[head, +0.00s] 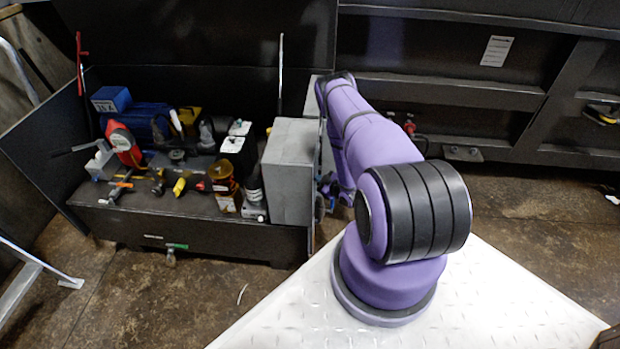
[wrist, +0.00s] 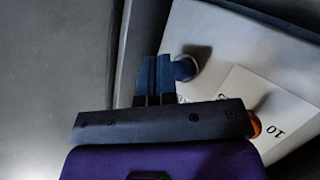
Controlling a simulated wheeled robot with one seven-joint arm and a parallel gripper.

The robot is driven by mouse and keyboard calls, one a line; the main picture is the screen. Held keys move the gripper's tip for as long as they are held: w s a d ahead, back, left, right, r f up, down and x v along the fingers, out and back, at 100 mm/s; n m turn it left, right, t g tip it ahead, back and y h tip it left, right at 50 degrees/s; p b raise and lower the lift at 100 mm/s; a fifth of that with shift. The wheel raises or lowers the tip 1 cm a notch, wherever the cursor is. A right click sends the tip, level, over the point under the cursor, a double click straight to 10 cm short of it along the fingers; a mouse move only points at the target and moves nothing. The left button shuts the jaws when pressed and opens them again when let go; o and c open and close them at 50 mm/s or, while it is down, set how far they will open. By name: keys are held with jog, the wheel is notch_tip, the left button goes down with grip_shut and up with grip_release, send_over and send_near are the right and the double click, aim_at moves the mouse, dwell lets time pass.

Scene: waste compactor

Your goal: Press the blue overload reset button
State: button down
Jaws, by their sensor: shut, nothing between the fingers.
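The blue button (wrist: 184,69) shows in the wrist view. It has a round, pale rim and sits on a light grey panel (wrist: 205,35). My gripper (wrist: 156,60) is shut and empty, with its two dark blue fingers side by side. Its fingertips are just left of the button in the picture, and the right finger partly covers the button's left side. I cannot tell whether they touch. In the head view my purple arm reaches to the right side of a grey box (head: 290,170) and hides the button.
An orange round part (wrist: 255,126) sits lower right on the panel, beside a white label (wrist: 265,105) marked 10. A dark edge runs along the panel's left side. In the head view, a bench (head: 130,222) left of the box holds many tools.

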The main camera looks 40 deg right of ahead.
jog(key=shift+s+d, duration=1.65)
jog(key=shift+s, duration=0.3)
